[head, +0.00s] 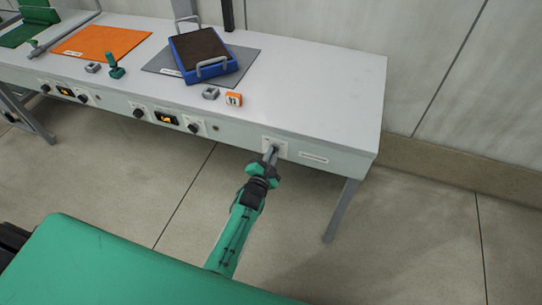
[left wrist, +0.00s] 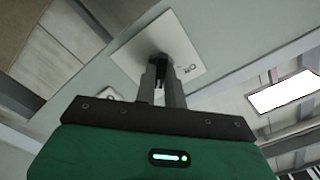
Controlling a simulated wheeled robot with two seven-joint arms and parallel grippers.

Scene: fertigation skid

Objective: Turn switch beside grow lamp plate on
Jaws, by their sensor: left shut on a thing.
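A small white switch plate (head: 283,149) sits on the bench's front panel near its right end, and it also shows in the left wrist view (left wrist: 182,38) with small marks on it. My left gripper (head: 271,155) reaches up to this plate. In the left wrist view its fingers (left wrist: 160,75) are closed on the switch (left wrist: 158,60), which they mostly hide, so its angle cannot be told. A label plate (head: 314,158) is on the panel just right of the switch; its text is too small to read. My right gripper is not in view.
The front panel also has black knobs (head: 194,127) and rocker displays (head: 167,118) further left. Floor below is clear.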

